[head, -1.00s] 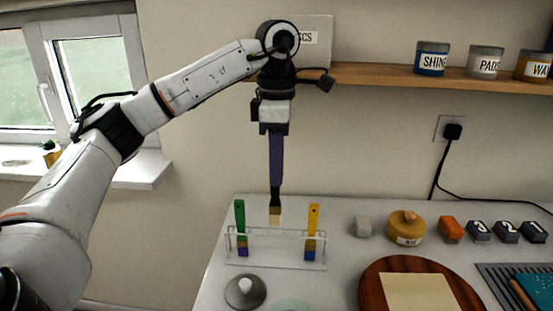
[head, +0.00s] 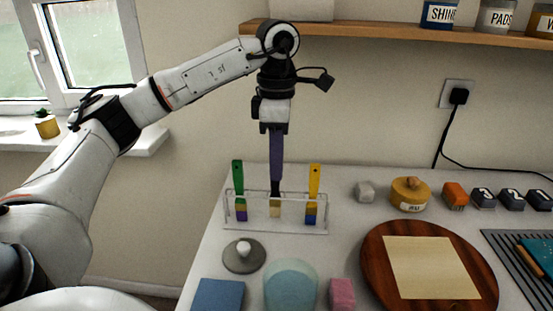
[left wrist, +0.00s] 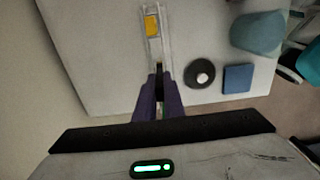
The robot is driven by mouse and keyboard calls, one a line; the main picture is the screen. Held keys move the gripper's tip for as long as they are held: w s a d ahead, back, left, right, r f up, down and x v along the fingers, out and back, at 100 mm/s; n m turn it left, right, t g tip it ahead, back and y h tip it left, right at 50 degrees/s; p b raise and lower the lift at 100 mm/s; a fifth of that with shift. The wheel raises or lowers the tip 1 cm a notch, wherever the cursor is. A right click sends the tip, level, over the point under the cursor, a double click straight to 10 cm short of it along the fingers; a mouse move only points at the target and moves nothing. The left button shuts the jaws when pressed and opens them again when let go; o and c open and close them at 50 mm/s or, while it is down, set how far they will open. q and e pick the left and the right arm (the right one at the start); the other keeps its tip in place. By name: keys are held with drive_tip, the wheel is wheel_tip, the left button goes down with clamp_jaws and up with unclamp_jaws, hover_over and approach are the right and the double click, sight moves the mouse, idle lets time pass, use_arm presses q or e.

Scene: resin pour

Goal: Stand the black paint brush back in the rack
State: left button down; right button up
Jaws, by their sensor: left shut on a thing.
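The clear rack (head: 255,229) stands on the table with a green brush (head: 238,175) at its left end and a yellow brush (head: 314,182) at its right end. My left gripper (head: 276,180), with long purple fingers, points straight down above the rack's middle. It is shut on the black paint brush (head: 276,188), which hangs upright with its pale bristles down between the other two brushes. The bristles are at rack height; I cannot tell whether they touch the base. In the left wrist view the fingers (left wrist: 159,75) hide most of the black brush. My right gripper is out of view.
A grey disc with a white knob (head: 244,256) lies in front of the rack, near a blue block (head: 218,295) and a teal translucent item (head: 290,288). A round wooden board (head: 376,270) is to the right. A shelf (head: 400,33) runs above.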

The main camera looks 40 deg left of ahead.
use_arm(q)
drive_tip(key=shift+f, duration=0.35)
drive_tip(key=c, duration=1.3)
unclamp_jaws()
wheel_tip(320, 180, up, 6)
drive_tip(key=p, duration=0.5)
drive_tip(key=shift+f, duration=0.15)
drive_tip(key=shift+r+p, duration=0.5)
drive_tip(key=shift+r, duration=0.7)
